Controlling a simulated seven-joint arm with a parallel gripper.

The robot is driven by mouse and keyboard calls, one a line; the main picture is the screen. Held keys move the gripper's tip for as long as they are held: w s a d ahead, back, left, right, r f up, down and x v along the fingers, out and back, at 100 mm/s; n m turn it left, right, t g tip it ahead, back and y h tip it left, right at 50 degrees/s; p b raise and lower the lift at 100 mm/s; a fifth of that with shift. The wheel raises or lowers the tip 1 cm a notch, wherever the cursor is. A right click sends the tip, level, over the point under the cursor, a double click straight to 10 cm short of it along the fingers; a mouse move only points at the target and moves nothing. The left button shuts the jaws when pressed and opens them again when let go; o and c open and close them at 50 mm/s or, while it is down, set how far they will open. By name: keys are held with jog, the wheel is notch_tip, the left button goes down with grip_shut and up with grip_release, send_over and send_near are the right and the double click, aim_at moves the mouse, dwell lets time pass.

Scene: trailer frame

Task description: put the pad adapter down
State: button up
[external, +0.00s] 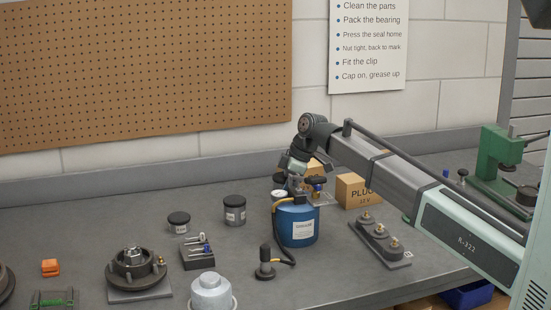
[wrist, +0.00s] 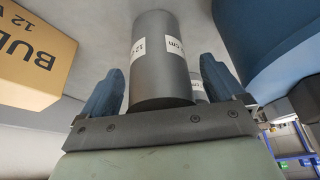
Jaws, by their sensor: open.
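A dark grey cylinder with small white labels (wrist: 160,60), which I take to be the pad adapter, sits between the fingers in the wrist view. My gripper (wrist: 165,72) is open, with one blue finger on each side of the cylinder and a gap visible on both sides. Whether the cylinder rests on the bench is hard to tell. In the external view my wrist (external: 296,161) hangs down behind the blue canister (external: 297,226). The fingers and the cylinder are mostly hidden there.
The canister, with valve fittings on top, stands close by. A cardboard box marked BULB (wrist: 35,55) is at the left in the wrist view. A PLUG box (external: 354,190) and a grey plate with several fittings (external: 380,240) stand to the right. Dark tubs (external: 235,211) stand left.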

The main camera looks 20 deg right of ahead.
jog(key=shift+r, duration=0.1)
jog(key=v, duration=1.2)
jog(key=shift+o, duration=0.5)
dwell(3.7)
jog(key=w+d+r+m+h, duration=0.1)
jog(key=w+d+r, duration=0.1)
jog(key=d, duration=0.5)
jog(key=w+d+r+m, duration=0.1)
jog(key=w+d+r, duration=0.1)
jog(key=d, duration=0.4)
jog(key=n+g+h, duration=0.1)
jog(key=n+h, duration=0.2)
jog(key=n, duration=0.3)
send_over(360, 189)
jog(key=w+d, duration=0.2)
jog(key=w, duration=0.2)
jog(key=shift+s+a+f, duration=0.1)
jog(key=shift+f, duration=3.35)
jog(key=shift+s+f, duration=0.1)
jog(key=shift+f, duration=3.3)
